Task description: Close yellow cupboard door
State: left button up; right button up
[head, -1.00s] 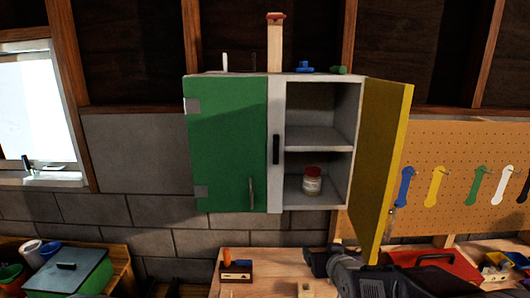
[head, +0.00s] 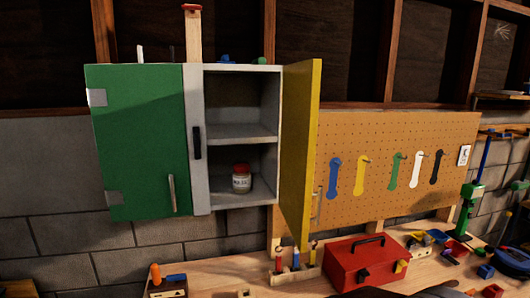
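The yellow cupboard door (head: 301,150) stands wide open on the right side of the wall cupboard (head: 198,140), swung out toward me. A metal handle (head: 319,205) shows just past its free edge, on the outer face. The open compartment has two shelves, and a jar with a red lid (head: 241,178) stands on the lower one. The green door (head: 140,140) on the left is shut. Neither of my grippers can be made out in the head view. Some dark grey parts at the bottom edge are too cropped to tell.
A red toolbox (head: 368,261) and a holder with screwdrivers (head: 295,262) stand on the workbench (head: 225,272) below the door. A pegboard (head: 390,180) with coloured wrenches hangs to the right. The air in front of the door looks clear.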

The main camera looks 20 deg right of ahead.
aim_at(301, 81)
jog(key=l+u, duration=0.45)
jog(key=l, duration=1.4)
jog(key=k, duration=0.05)
